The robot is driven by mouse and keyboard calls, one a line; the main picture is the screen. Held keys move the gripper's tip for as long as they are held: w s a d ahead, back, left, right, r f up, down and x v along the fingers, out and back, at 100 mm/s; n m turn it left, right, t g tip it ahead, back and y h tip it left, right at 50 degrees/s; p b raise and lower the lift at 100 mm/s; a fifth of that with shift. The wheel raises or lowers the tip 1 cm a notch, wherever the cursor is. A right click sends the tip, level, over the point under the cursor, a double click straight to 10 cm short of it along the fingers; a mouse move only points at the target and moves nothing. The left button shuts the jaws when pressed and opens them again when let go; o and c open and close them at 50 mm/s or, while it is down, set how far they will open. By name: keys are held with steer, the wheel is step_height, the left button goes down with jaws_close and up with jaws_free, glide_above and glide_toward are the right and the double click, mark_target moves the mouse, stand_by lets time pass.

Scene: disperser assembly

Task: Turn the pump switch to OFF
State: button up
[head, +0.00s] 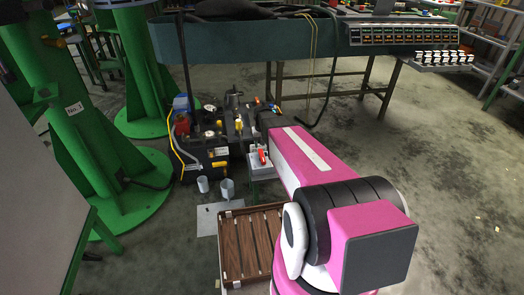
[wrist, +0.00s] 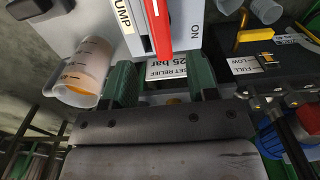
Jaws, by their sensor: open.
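The pump switch is a red lever (wrist: 158,28) on a light grey box (wrist: 190,15) in the wrist view. A PUMP label (wrist: 122,14) is on its left and the word ON is on its right; no OFF mark shows. I cannot tell which setting the lever is in. The lever (head: 262,156) also shows small in the head view, beside my arm. My gripper (wrist: 163,84) is open, its green fingers spread on both sides below the lever's end in the wrist view, with nothing held. In the head view my arm hides most of the gripper.
A clear beaker (wrist: 84,72) with orange liquid is left of the box. A black unit with a yellow handle (wrist: 253,35) is on the right. In the head view, two grey cups (head: 227,188) and a slatted brown tray (head: 232,262) are nearer me. Open floor lies right of my arm.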

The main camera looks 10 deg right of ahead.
steer(key=shift+r, duration=1.3)
steer(key=s+r, duration=0.4)
steer(key=s, duration=0.6)
steer(key=s+r, duration=0.3)
steer(key=s, duration=0.8)
steer(key=shift+s+a+r, duration=0.15)
steer(key=shift+a+r, duration=0.2)
steer(key=shift+a, duration=0.05)
